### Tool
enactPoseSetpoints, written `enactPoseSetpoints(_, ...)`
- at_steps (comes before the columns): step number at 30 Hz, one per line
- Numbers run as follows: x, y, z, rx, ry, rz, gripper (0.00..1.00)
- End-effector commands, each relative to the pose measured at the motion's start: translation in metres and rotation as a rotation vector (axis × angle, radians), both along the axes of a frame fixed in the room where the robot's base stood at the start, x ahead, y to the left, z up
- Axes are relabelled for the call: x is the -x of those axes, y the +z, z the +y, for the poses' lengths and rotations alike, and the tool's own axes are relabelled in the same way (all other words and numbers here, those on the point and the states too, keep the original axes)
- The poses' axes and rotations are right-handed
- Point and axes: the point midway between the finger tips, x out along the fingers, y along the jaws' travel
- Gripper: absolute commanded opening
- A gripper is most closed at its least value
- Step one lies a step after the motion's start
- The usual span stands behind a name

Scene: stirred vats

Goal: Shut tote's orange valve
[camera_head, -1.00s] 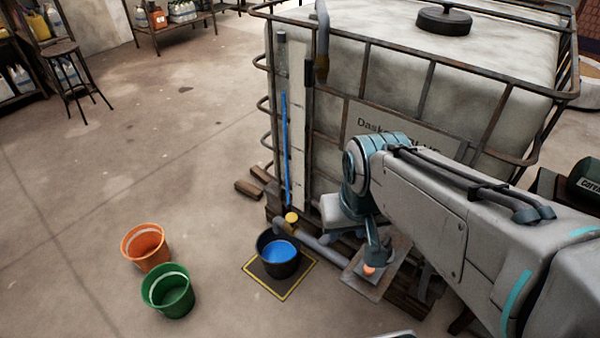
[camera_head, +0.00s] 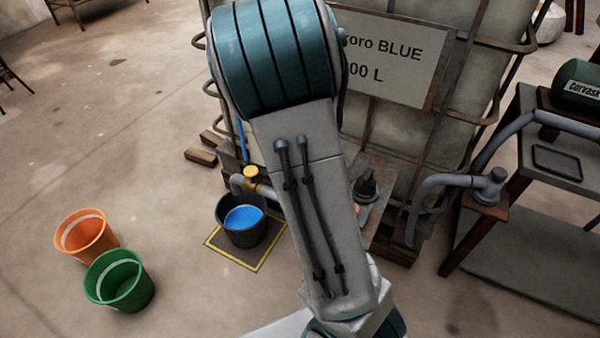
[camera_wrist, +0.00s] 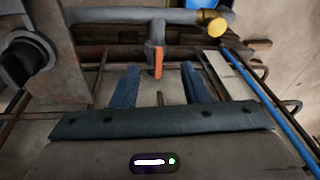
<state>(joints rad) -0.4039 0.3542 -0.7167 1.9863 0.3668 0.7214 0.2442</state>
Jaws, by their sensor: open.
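The orange valve handle (camera_wrist: 158,65) shows in the wrist view, below a grey fitting on the horizontal outlet pipe (camera_wrist: 110,15). My gripper (camera_wrist: 159,69) is open, and its two blue fingers appear to either side of the handle in the picture. A gap shows on both sides, and I cannot tell how far beyond the fingertips the handle lies. In the head view my arm covers most of the valve and the gripper; only a small orange patch (camera_head: 357,210) shows at its right edge. The caged white tote (camera_head: 480,75) stands behind, labelled BLUE.
A black bucket (camera_head: 243,236) with blue liquid stands on a yellow-edged mat under a yellow-capped spout (camera_head: 251,172). Orange (camera_head: 86,238) and green (camera_head: 120,285) buckets stand left on open floor. A bench (camera_head: 560,165) and grey pipe (camera_head: 445,181) are at right.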

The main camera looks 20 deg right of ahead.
Motion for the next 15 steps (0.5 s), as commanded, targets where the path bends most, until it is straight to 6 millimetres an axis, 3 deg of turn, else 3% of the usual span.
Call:
enactPoseSetpoints(1,-0.014,-0.037,-0.009,0.040,-0.034,-0.002,0.41)
enactPoseSetpoints(6,-0.051,-0.078,-0.033,0.150,-0.126,-0.039,0.41)
enactPoseSetpoints(15,-0.077,-0.098,-0.047,0.238,-0.173,-0.083,0.41)
